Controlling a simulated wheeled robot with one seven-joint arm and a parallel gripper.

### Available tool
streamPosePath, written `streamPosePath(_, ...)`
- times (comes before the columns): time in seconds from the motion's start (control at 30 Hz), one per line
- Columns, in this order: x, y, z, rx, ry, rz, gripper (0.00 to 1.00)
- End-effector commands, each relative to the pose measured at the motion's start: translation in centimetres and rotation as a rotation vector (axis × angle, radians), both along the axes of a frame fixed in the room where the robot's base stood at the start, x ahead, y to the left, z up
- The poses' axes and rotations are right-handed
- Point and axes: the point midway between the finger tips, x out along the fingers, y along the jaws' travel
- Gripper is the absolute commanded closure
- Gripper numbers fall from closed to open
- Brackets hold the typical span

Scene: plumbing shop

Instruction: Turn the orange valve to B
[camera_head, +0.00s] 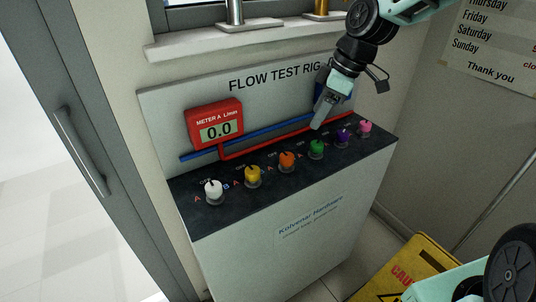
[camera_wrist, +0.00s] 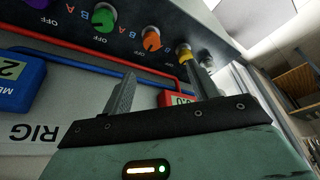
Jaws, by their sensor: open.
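The orange valve (camera_head: 287,161) is a round knob in the row on the dark top of the flow test rig, between the yellow valve (camera_head: 253,174) and the green valve (camera_head: 317,148). It also shows in the wrist view (camera_wrist: 152,40), with OFF and B lettering beside it; its exact pointer setting is too small to tell. My gripper (camera_head: 318,126) is above the rig near the green valve, apart from the orange valve. In the wrist view its two fingers (camera_wrist: 160,85) are spread with nothing between them.
A red meter (camera_head: 214,124) reading 0.0 stands on the rig's back panel; a blue meter (camera_wrist: 18,80) is partly hidden in the head view. White (camera_head: 213,189), purple (camera_head: 342,137) and pink (camera_head: 365,127) valves share the row. Red and blue pipes run behind. A yellow caution sign (camera_head: 412,268) stands at lower right.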

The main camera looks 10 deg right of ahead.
Motion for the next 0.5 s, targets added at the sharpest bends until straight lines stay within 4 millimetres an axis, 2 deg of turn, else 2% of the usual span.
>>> streamPosePath(0.1, 1.2, -1.6, 0.3, 0.016, -0.028, 0.006, 0.41)
streamPosePath(0.27, 1.7, -1.6, -0.4, 0.019, -0.036, 0.013, 0.41)
streamPosePath(0.5, 2.3, 0.0, -4.4, 0.020, -0.032, 0.014, 0.41)
